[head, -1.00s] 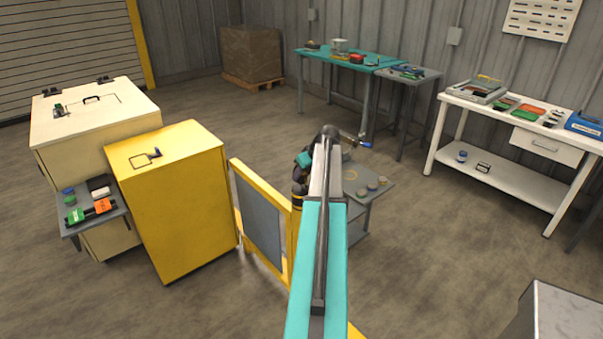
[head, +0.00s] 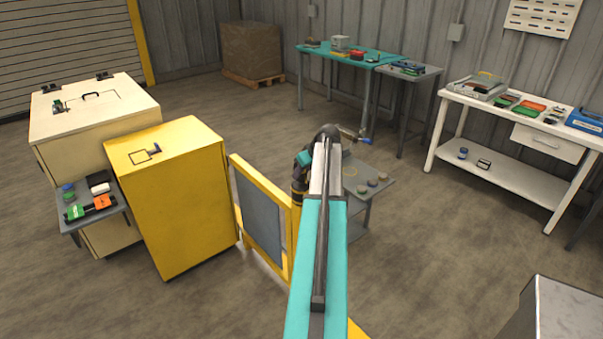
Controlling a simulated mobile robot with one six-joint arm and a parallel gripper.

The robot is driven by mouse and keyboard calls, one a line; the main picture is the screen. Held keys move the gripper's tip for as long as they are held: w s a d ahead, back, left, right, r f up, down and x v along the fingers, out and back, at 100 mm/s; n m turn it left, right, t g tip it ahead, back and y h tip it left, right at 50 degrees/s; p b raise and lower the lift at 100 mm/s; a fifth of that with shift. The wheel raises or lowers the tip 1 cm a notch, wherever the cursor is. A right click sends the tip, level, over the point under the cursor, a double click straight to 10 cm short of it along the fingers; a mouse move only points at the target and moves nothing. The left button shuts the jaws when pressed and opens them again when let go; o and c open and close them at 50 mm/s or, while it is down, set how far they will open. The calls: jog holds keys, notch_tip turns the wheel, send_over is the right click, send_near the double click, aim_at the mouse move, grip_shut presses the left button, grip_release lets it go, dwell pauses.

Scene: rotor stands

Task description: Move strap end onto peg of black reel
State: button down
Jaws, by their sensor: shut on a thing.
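My arm reaches away from the bottom centre in the head view, and its far end is over or beside a small grey stand (head: 376,190). My gripper's fingers are hidden behind my own arm, so I cannot see what they hold. I cannot make out the strap end, the black reel or its peg. A thin rod with a blue end (head: 366,141) sticks out to the right beyond my arm's far end. Several small round pieces (head: 372,182) sit on the stand's top.
A yellow cabinet (head: 170,205) and a cream cabinet (head: 92,112) stand left. A yellow-framed grey panel (head: 258,218) is close left of my arm. A white bench (head: 500,180) stands right, and a teal table (head: 325,57) at the back. Open floor lies between.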

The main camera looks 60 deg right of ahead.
jog(key=shift+f+b, duration=0.3)
jog(key=shift+f, duration=0.15)
dwell(0.4)
jog(key=c, duration=1.3)
grip_release()
jog(key=shift+c, duration=0.2)
jog(key=shift+r, duration=0.1)
jog(key=b+v, duration=0.3)
jog(key=v, duration=1)
jog(key=shift+s+r, duration=0.2)
jog(key=shift+r, duration=0.05)
jog(key=shift+a, duration=0.1)
